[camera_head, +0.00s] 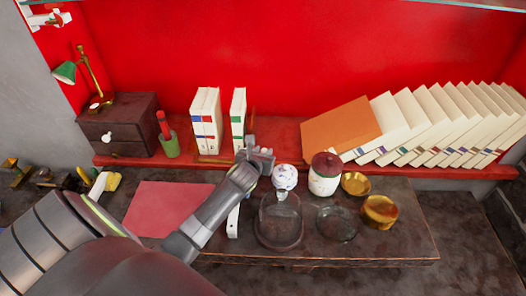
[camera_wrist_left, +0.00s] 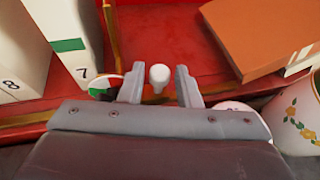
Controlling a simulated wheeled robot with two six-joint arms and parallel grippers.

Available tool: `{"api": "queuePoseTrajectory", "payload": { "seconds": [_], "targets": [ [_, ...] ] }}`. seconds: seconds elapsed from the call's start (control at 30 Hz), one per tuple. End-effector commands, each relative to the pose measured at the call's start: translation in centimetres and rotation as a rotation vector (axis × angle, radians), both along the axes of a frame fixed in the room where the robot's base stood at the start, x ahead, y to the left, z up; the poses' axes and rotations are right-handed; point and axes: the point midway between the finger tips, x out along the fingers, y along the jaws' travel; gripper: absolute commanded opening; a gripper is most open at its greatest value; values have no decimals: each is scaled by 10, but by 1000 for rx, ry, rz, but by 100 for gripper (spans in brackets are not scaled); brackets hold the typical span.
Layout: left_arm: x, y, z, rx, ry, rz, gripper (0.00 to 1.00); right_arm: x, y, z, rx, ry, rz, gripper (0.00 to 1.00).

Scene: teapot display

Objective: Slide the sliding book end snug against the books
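Upright white books (camera_head: 206,115) stand on the red shelf, with another white book (camera_head: 238,112) to their right across a gap. In the left wrist view, books numbered 8 (camera_wrist_left: 22,60) and 7 (camera_wrist_left: 70,40) show at the left. A thin red, brass-edged upright (camera_wrist_left: 110,28), apparently the sliding book end, stands right of book 7; the arm partly hides it in the head view (camera_head: 251,122). My left gripper (camera_head: 262,153) is at the shelf's front edge. Its fingers are apart, with a white knob (camera_wrist_left: 159,76) showing between them; contact is unclear. My right gripper is out of view.
An orange-brown book (camera_head: 338,124) and a row of leaning books (camera_head: 440,118) fill the shelf's right. A lidded jar (camera_head: 325,175), patterned round object (camera_head: 285,177), glass dome (camera_head: 280,220) and brass bowls (camera_head: 379,210) stand close by on the table.

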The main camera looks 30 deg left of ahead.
Motion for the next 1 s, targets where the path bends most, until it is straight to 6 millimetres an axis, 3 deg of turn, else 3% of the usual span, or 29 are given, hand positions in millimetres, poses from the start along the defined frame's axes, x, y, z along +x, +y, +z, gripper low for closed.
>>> {"api": "queuePoseTrajectory", "payload": {
  "seconds": [0.43,0.7,1.0],
  "targets": [
    [8,2,-3,0,0,0,30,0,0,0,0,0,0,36],
    [7,2,-3,0,0,0,0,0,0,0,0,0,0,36],
    [2,11,-1,2,3,1,0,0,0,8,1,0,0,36]
  ]
}}
